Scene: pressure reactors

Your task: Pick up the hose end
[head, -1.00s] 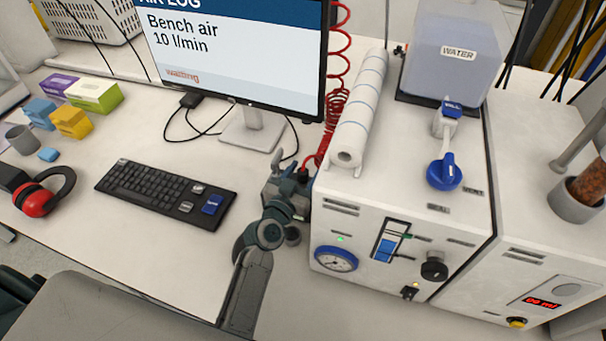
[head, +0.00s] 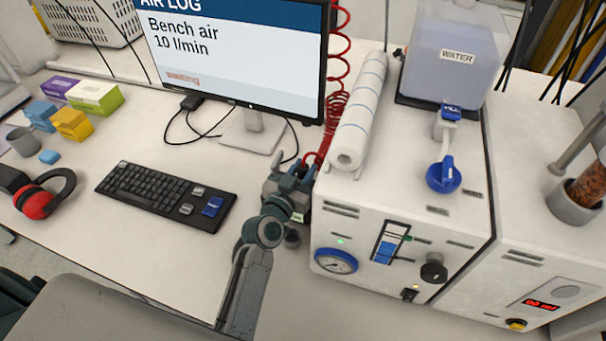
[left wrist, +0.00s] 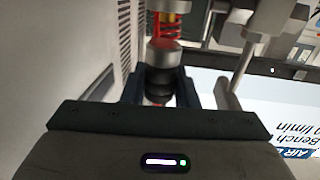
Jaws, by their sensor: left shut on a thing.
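The red coiled hose (head: 336,104) hangs beside the right edge of the monitor, and its lower end comes down to my left gripper (head: 291,175). In the left wrist view the hose end (left wrist: 162,54) shows as a grey metal collar above a black ribbed fitting, with red coil (left wrist: 168,24) behind it. My left gripper (left wrist: 160,90) is shut on the black fitting, one finger on each side. In the head view the fingers hide most of the hose end. My right gripper is in neither view.
The white machine (head: 340,218) stands close to the right of my left gripper, with a paper roll (head: 360,110) on top. The monitor (head: 235,60) and its stand are behind to the left. The keyboard (head: 165,195) lies left; bare bench lies in front of it.

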